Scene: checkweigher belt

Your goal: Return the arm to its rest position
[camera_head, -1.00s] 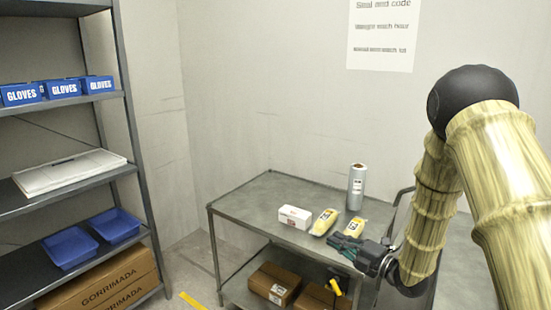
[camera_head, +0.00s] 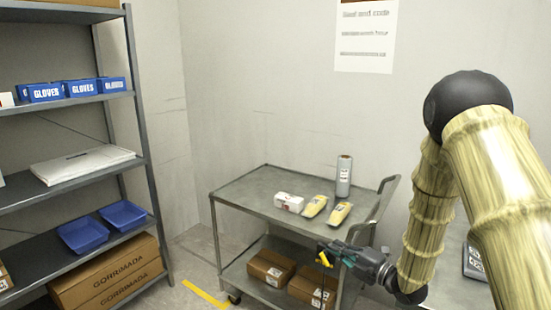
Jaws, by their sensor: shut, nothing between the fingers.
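My arm (camera_head: 431,200) stands at the right, bent, with its forearm hanging down. My gripper (camera_head: 329,250) is at the lower middle, pointing left, in front of the grey metal cart (camera_head: 247,198). Its fingers look close together and hold nothing. A small yellow piece shows at the fingertips. The gripper covers part of the cart's front right side and lower shelf.
On the cart top are a white box (camera_head: 289,202), two yellow packs (camera_head: 314,206) (camera_head: 340,213) and a grey cylinder (camera_head: 344,176). Cardboard boxes (camera_head: 271,269) are on its lower shelf. A shelf rack (camera_head: 138,130) with blue trays stands left. Floor between them is clear.

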